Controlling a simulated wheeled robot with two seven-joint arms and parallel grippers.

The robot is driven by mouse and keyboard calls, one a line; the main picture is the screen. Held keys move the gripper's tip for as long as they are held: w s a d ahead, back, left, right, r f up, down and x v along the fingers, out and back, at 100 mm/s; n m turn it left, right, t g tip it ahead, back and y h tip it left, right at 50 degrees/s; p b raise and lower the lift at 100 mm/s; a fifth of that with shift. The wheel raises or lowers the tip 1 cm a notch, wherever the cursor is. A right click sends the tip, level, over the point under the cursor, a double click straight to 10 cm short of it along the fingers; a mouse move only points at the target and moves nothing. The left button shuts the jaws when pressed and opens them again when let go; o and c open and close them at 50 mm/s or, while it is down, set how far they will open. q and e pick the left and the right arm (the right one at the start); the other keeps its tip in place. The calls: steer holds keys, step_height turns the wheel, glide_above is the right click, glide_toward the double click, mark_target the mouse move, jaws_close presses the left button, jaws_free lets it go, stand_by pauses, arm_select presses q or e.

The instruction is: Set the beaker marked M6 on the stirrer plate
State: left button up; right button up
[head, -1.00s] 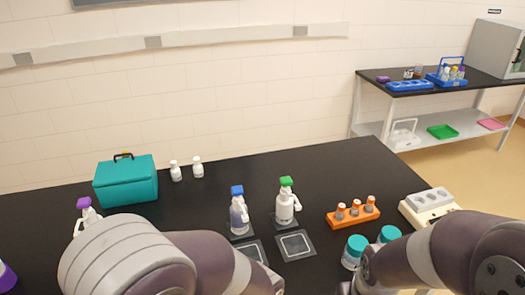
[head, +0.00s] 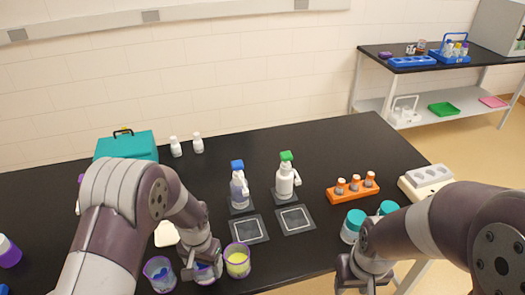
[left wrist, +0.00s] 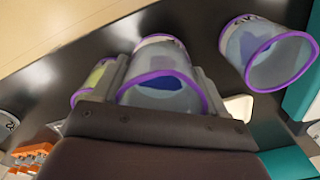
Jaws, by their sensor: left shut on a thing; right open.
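My left gripper (head: 203,266) is shut on a purple-rimmed clear beaker (left wrist: 160,88) with blue liquid, near the table's front edge. In the left wrist view the fingers clasp its two sides. No M6 mark is legible on it. A similar beaker with blue liquid (head: 159,275) stands to its left, and one with yellow liquid (head: 237,261) close on its right. A pale cream flat piece (head: 166,233), partly hidden by my left arm, lies behind them; I cannot tell whether it is the stirrer plate. My right gripper (head: 364,283) is open and empty at the front right.
Two dark square mats (head: 249,229) lie behind the yellow beaker, with a blue-capped bottle (head: 239,188) and a green-capped bottle (head: 286,180) beyond. Teal-lidded jars (head: 352,226), an orange rack (head: 352,190) and a teal box (head: 126,146) stand around.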

arm_select(q)
steer(key=w+a+n, duration=0.1)
steer(key=a, duration=0.1)
steer(key=w+a+f+n, duration=0.1)
steer(key=w+n, duration=0.1)
steer(key=shift+w+a+f, duration=0.2)
steer(key=shift+w+a, duration=0.05)
steer(key=shift+a, duration=0.15)
